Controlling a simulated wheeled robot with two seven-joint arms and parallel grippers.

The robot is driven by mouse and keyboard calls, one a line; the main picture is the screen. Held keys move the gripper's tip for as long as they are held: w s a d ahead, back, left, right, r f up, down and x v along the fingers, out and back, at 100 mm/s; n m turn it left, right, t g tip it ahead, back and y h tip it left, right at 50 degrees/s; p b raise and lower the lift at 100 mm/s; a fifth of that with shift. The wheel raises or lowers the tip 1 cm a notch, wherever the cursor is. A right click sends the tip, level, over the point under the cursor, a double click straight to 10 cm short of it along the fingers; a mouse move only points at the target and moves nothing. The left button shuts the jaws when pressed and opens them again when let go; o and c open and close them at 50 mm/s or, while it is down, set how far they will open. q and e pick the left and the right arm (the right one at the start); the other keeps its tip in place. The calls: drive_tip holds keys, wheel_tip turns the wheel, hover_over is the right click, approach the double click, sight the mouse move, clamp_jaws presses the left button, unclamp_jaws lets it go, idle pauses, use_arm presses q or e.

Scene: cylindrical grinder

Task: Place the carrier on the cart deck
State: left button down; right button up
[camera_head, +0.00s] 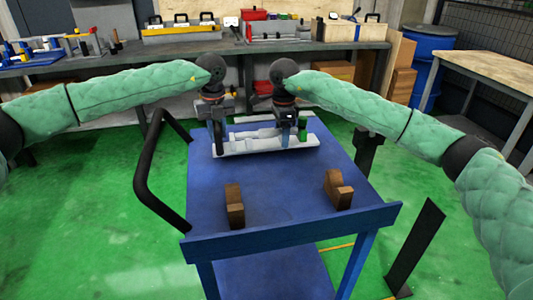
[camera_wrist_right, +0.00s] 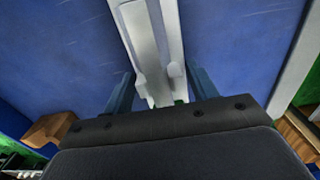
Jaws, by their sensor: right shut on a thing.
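The carrier, a long pale grey-white piece (camera_head: 262,145), lies crosswise over the far half of the blue cart deck (camera_head: 285,200). I cannot tell whether it touches the deck. My right gripper (camera_head: 285,137) points down and is shut on the carrier's right part. In the right wrist view, its blue-grey fingers (camera_wrist_right: 160,92) stand on either side of the carrier (camera_wrist_right: 148,40). My left gripper (camera_head: 219,143) points down at the carrier's left end, with a dark finger in front of it. Its far finger is hidden.
Two brown wooden blocks (camera_head: 234,207) (camera_head: 338,190) stand on the near half of the deck. A black handle (camera_head: 146,180) is at the cart's left. A workbench (camera_head: 130,52) with tools runs behind. The deck between the blocks is bare.

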use_arm(q)
drive_tip(key=shift+a+f+b, duration=0.1)
drive_tip(key=shift+f+b, duration=0.5)
drive_tip(key=shift+f, duration=0.1)
use_arm(e)
drive_tip(key=shift+f, duration=0.7)
use_arm(q)
drive_tip(key=c, duration=1.2)
unclamp_jaws()
use_arm(e)
drive_tip(key=o, duration=1.3)
use_arm(q)
drive_tip(key=shift+r, duration=0.1)
use_arm(e)
drive_tip(key=shift+o, duration=0.2)
drive_tip(key=shift+r, duration=0.1)
use_arm(q)
wheel_tip(320, 180, up, 12)
drive_tip(key=shift+f, duration=0.1)
use_arm(e)
wheel_tip(320, 180, up, 12)
drive_tip(key=shift+f, duration=0.1)
